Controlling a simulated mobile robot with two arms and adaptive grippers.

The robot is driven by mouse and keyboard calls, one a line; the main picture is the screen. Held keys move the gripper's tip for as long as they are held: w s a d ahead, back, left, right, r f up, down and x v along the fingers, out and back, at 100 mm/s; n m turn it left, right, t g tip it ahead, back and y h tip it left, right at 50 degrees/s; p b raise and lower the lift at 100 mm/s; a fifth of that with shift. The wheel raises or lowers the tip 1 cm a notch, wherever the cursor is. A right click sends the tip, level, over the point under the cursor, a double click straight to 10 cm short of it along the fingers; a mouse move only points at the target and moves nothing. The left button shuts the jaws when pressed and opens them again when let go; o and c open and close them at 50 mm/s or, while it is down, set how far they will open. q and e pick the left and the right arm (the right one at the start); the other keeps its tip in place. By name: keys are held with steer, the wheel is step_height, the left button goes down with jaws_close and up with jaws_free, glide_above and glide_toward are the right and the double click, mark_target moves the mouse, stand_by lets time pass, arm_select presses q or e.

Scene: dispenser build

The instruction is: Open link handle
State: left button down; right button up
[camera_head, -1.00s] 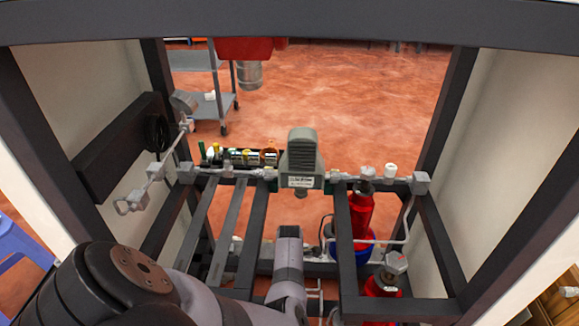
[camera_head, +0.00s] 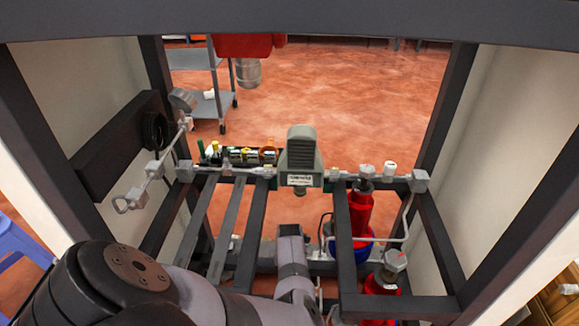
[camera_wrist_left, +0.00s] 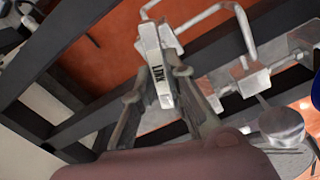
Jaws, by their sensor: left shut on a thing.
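A white handle marked LINK (camera_wrist_left: 154,55) stands out in the left wrist view, with orange floor behind it. My left gripper (camera_wrist_left: 158,82) has its fingers on both sides of this handle and is shut on it. In the head view my left arm comes in from the lower left, and its gripper is hidden there. I cannot make out the LINK handle in the head view. My right gripper is in neither view.
Dark frame bars surround the work space. A grey unit (camera_head: 301,158) sits on the cross rail, with red cylinders (camera_head: 361,210) to its right. A bent metal pipe (camera_wrist_left: 243,30) and silver fittings (camera_wrist_left: 252,78) lie close to the left gripper. A cart (camera_head: 212,90) stands behind.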

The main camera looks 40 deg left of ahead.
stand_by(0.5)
arm_select(q)
steer(key=c, duration=1.8)
jaws_free()
steer(key=shift+o, duration=1)
